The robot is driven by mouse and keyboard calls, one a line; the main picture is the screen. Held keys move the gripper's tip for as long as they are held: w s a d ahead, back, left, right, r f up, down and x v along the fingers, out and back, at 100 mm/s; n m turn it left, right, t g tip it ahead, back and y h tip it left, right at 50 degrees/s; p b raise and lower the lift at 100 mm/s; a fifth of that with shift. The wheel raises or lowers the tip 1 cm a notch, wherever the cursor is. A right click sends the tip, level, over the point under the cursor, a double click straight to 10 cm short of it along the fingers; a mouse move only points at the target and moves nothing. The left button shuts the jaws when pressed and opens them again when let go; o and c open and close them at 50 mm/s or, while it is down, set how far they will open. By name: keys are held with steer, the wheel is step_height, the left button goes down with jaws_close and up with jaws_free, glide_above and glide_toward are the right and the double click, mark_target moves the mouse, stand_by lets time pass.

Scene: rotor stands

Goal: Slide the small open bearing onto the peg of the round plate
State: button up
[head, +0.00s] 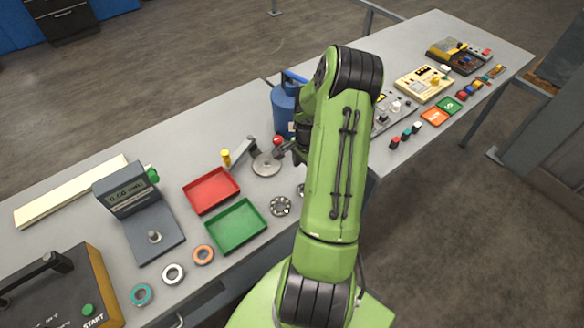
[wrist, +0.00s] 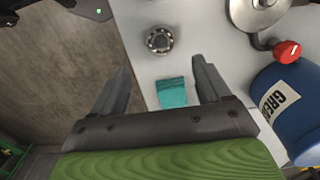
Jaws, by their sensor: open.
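The small open bearing (wrist: 160,40), a metal ring with its balls showing, lies flat on the bench in the wrist view, beyond my fingertips. My gripper (wrist: 160,65) is open, with nothing held between the fingers. In the head view my arm mostly hides it.
A teal block or cloth (wrist: 172,93) lies between the finger lines. The blue grease can (wrist: 292,108) and red knob (wrist: 288,51) stand to the right.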

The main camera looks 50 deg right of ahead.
step_height(320, 180, down, 10)
steer(key=b, duration=0.7)
steer(key=shift+d+f+b, duration=0.1)
steer(key=shift+f+b, duration=0.1)
steer(key=shift+b, duration=0.1)
steer(key=shift+r, duration=0.1)
